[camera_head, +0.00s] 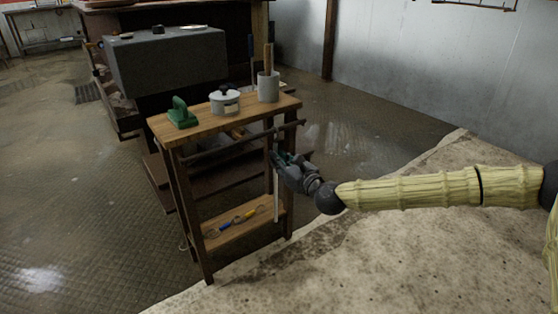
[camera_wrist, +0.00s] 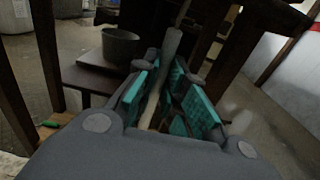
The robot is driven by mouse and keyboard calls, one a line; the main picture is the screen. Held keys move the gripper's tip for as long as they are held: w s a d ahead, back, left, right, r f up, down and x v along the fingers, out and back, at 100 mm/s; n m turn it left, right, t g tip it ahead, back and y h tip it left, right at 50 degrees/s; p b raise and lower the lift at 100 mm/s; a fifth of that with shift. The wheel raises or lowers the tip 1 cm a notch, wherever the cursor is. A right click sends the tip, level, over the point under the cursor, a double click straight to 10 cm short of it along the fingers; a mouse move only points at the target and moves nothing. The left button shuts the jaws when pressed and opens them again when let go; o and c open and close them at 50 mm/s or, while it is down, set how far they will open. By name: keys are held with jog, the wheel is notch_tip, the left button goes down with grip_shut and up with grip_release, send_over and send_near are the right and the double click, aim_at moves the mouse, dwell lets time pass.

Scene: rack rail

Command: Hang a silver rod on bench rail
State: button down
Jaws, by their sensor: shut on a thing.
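A slim silver rod (camera_head: 276,200) stands nearly upright at the right front of the small wooden bench. My gripper (camera_head: 280,160) is shut on its upper part, with the lower part hanging down past the lower shelf's edge. In the wrist view the rod (camera_wrist: 171,48) runs between the teal pads of my gripper (camera_wrist: 165,95). The dark bench rail (camera_head: 225,146) runs along the bench's front side, just under the top. The rod's upper end is close to the rail's right part; I cannot tell whether they touch.
The bench top (camera_head: 205,130) bears a green object (camera_head: 181,114), a lidded pot (camera_head: 225,101) and a grey canister (camera_head: 268,88) with a wooden stick. Blue and yellow tools (camera_head: 238,217) lie on the lower shelf. A dark pot (camera_wrist: 120,46) stands behind, in the wrist view.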

jog(key=c, duration=1.4)
grip_release()
jog(key=v, duration=1.2)
